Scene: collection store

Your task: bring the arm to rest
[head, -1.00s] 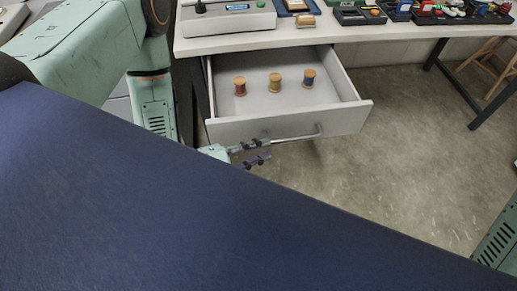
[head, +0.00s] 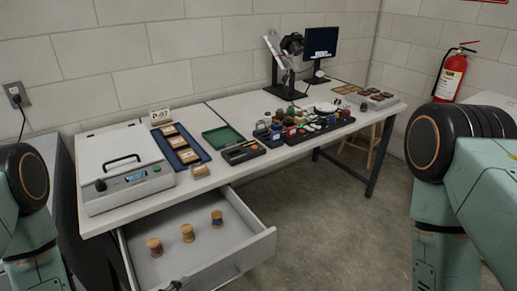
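My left arm (head: 32,235) shows at the left edge, cut off by the frame. A small dark piece at the bottom edge, by the drawer front, looks like the tip of my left gripper (head: 174,285). Most of it is out of frame, so I cannot tell whether it is open or touches the drawer. My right arm (head: 440,215) hangs at the right edge; its gripper is out of view. The grey drawer (head: 245,256) under the table stands pulled out.
The white table (head: 215,185) carries a grey-white lidded device (head: 125,172), a blue tray (head: 190,157) of framed pieces, a green-lidded box (head: 222,138), several small items and a monitor (head: 320,43). A fire extinguisher (head: 451,75) hangs on the wall. Floor right of the drawer is clear.

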